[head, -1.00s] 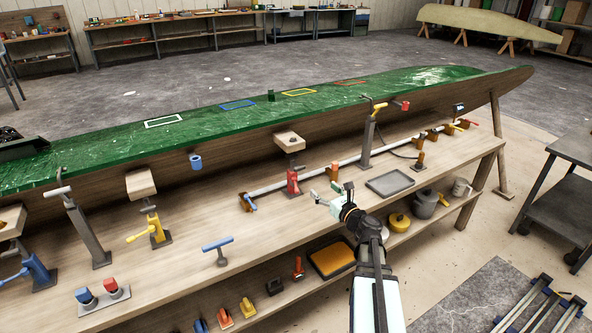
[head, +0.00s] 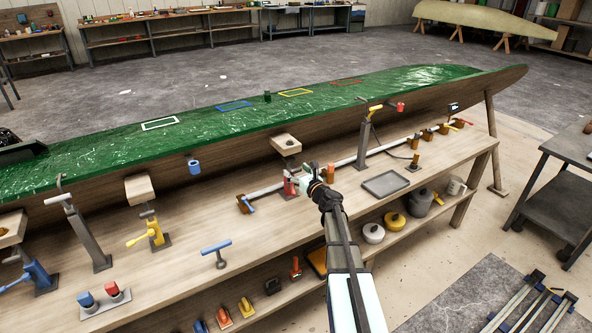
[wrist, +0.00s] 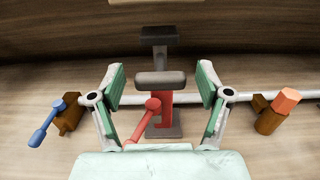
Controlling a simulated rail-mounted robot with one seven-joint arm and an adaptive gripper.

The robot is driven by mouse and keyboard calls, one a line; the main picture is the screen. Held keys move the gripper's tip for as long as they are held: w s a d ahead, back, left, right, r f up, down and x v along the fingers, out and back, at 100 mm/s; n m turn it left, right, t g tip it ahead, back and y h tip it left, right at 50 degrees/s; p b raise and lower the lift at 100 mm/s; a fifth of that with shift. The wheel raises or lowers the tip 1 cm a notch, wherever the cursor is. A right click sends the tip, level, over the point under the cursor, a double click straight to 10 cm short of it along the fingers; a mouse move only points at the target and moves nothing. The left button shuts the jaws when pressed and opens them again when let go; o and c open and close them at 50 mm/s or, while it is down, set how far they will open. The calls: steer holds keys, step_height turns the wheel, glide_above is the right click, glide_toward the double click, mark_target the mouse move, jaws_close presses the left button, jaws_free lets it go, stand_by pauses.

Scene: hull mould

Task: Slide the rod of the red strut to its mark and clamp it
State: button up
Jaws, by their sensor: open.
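The red strut (head: 288,187) stands on the bench in front of the hull mould, mostly hidden behind my gripper in the head view. In the wrist view the red strut (wrist: 164,108) shows a red body, a dark grey pad on top, a dark base and a red clamp lever (wrist: 152,105) angled down to the left. My gripper (head: 297,181) is open. In the wrist view the green-padded fingers of my gripper (wrist: 161,88) spread to the left and right of the strut, with no contact visible. I cannot make out a mark on the rod.
A long silver bar (wrist: 240,97) runs behind the strut. An orange-brown block with a blue lever (wrist: 43,127) is at left, one with an orange knob (wrist: 285,99) at right. A grey tray (head: 386,184) lies to the right.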

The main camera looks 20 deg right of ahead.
steer(key=shift+w, duration=0.3)
jaws_close()
steer(key=shift+r+p, duration=0.75)
steer(key=shift+r, duration=1.15)
jaws_free()
